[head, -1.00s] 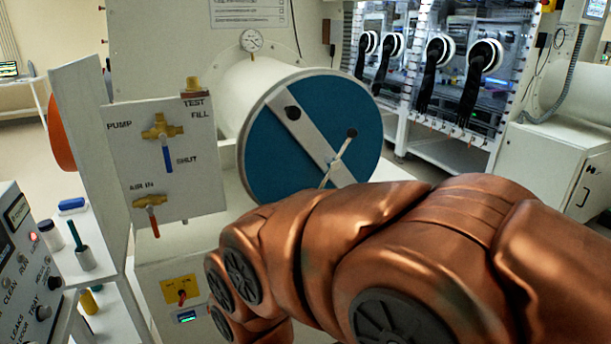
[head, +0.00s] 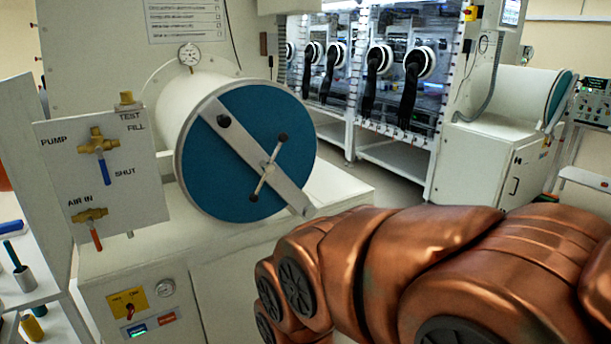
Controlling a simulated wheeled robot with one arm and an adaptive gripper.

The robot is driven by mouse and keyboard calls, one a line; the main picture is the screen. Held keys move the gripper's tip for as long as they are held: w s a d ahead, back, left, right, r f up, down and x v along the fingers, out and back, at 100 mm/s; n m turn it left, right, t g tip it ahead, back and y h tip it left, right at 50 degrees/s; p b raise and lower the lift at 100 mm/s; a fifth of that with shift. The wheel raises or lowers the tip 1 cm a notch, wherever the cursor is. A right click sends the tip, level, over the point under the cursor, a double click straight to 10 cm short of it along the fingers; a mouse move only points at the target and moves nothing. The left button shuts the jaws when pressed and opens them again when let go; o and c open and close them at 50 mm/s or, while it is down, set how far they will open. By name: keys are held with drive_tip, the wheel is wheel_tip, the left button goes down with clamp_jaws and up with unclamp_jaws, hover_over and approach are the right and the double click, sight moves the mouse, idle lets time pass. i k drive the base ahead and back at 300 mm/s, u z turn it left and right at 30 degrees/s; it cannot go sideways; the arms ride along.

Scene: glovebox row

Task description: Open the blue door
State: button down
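The blue door (head: 215,165) is a round disc on the end of a white cylindrical chamber (head: 178,100), left of centre in the head view. It looks shut against the chamber's rim. A grey diagonal bar (head: 240,143) crosses its face, with a dark knob at the upper left. A thin T-handle (head: 265,172) with dark ball ends sits on the bar, right of the door's middle. My copper arm fills the lower right, below and right of the door. My gripper is out of view.
A valve panel (head: 150,205) with brass valves stands left of the door. A white cabinet (head: 235,262) is below the chamber. Gloveboxes with black gloves (head: 373,88) stand behind. Another blue-ended chamber (head: 558,98) is at the right. Open floor lies between.

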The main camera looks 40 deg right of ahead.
sight(223, 146)
drive_tip(key=z, duration=0.4)
drive_tip(key=i, duration=0.4)
drive_tip(key=z, duration=0.75)
drive_tip(key=k, duration=1.3)
drive_tip(key=u, duration=0.25)
drive_tip(key=i, duration=0.65)
drive_tip(key=u, duration=0.85)
drive_tip(key=i, duration=0.6)
drive_tip(key=u, duration=0.1)
